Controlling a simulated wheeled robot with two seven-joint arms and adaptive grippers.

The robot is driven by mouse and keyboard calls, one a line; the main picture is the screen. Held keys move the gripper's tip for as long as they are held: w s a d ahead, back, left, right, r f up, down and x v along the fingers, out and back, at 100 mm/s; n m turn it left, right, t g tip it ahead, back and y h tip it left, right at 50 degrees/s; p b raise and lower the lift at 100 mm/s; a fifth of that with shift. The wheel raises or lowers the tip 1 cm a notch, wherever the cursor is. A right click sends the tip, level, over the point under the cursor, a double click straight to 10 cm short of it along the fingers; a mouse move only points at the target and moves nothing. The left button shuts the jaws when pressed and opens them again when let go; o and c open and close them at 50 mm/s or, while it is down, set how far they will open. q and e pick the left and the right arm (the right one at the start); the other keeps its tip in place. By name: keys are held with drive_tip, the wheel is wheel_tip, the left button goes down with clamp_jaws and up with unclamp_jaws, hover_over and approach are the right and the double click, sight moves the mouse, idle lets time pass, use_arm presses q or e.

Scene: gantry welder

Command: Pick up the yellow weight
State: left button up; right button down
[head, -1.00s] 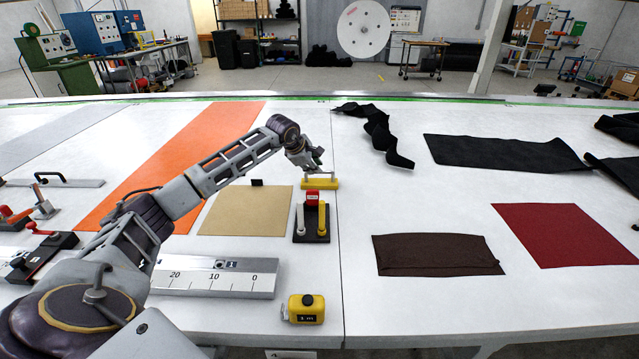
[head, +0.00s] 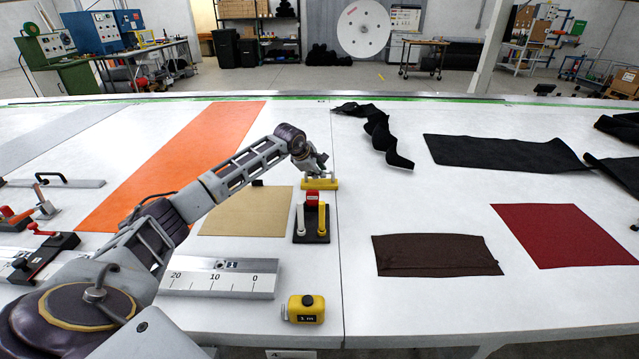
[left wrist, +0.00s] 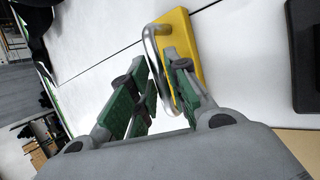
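The yellow weight (head: 322,185) is a flat yellow bar with a metal handle, lying on the white table just behind the red-topped stand. In the left wrist view the weight (left wrist: 186,28) shows at the upper middle, with its curved silver handle (left wrist: 151,55) running between my fingers. My left gripper (head: 318,170) is right over the weight. In the left wrist view the left gripper (left wrist: 157,68) has its green-padded fingers apart, one side to each side of the handle, with the handle nearer the right-hand finger. I cannot tell whether they touch. My right gripper is not in view.
A dark stand (head: 312,238) with a red top sits in front of the weight. A tan sheet (head: 245,215) lies left of it, a steel ruler (head: 220,283) and a yellow tape measure (head: 304,309) nearer. Black cloth (head: 380,135) lies behind, right.

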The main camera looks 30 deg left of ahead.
use_arm(q)
drive_tip(key=shift+x, duration=1.1)
drive_tip(key=shift+c, duration=0.4)
clamp_jaws()
drive_tip(key=shift+r, duration=0.15)
